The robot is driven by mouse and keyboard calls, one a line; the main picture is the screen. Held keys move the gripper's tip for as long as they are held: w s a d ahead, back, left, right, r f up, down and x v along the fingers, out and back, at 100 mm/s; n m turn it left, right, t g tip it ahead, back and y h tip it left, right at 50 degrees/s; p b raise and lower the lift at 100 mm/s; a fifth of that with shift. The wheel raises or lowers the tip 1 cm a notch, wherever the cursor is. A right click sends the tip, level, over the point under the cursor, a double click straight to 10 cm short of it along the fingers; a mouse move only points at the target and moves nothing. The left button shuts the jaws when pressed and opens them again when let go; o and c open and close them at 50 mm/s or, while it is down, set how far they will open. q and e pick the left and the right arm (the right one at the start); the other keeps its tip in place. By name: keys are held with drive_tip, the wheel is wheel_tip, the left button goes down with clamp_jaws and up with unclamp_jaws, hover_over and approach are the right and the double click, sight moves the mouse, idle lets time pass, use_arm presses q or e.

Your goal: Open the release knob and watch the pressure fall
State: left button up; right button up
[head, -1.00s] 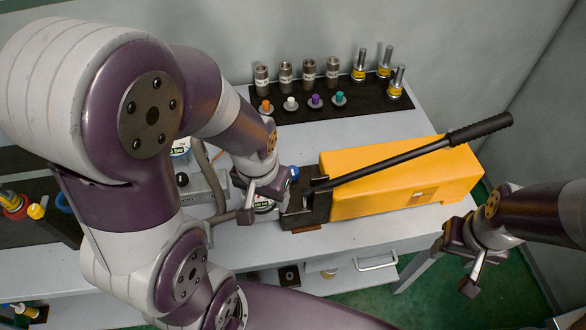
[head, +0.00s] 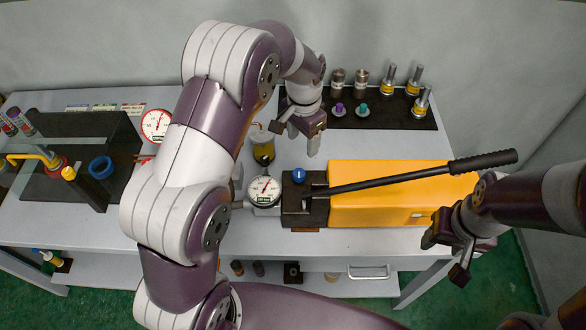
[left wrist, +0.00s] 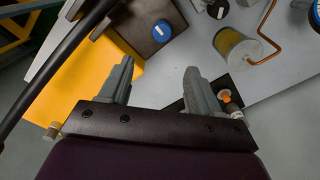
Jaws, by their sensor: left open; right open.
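The yellow hand pump (head: 385,182) stands on the bench with its long black lever (head: 400,175) above it. The blue knob (head: 299,176) sits on top of the pump's dark block; it also shows in the left wrist view (left wrist: 162,30). The round white gauge (head: 264,190) with a red needle is just left of the block; its reading is too small to tell. My left gripper (head: 296,138) is open and empty, above the bench behind the knob and apart from it. My right gripper (head: 445,258) is open and empty near the bench's front right edge.
A black rack (head: 385,118) with metal fittings and coloured caps stands at the back right. An amber cylinder with a copper pipe (head: 263,152) is left of my left gripper. A second gauge (head: 156,124) and a dark vise station (head: 80,170) are further left.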

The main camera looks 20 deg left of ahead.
use_arm(q)
drive_tip(key=p, duration=0.2)
hover_over(299, 172)
drive_tip(key=f, duration=0.5)
drive_tip(key=shift+s+a, duration=0.25)
drive_tip(key=shift+s, duration=0.05)
drive_tip(key=f, duration=0.2)
drive_tip(key=f+p, duration=0.1)
drive_tip(key=f, duration=0.1)
drive_tip(key=d+f+p, duration=0.1)
drive_tip(key=f, duration=0.1)
drive_tip(key=shift+w+f, duration=0.3)
drive_tip(key=shift+f, duration=0.1)
drive_tip(key=shift+s+a+f, duration=0.1)
drive_tip(key=shift+a+f, duration=0.2)
drive_tip(key=shift+f, duration=0.15)
drive_tip(key=shift+d, duration=0.1)
drive_tip(key=shift+c, duration=1.2)
drive_tip(key=c, duration=0.8)
use_arm(e)
drive_tip(key=r, duration=0.4)
drive_tip(key=shift+s+a+r, duration=0.1)
drive_tip(key=shift+s+a, duration=0.05)
drive_tip(key=shift+a, duration=0.25)
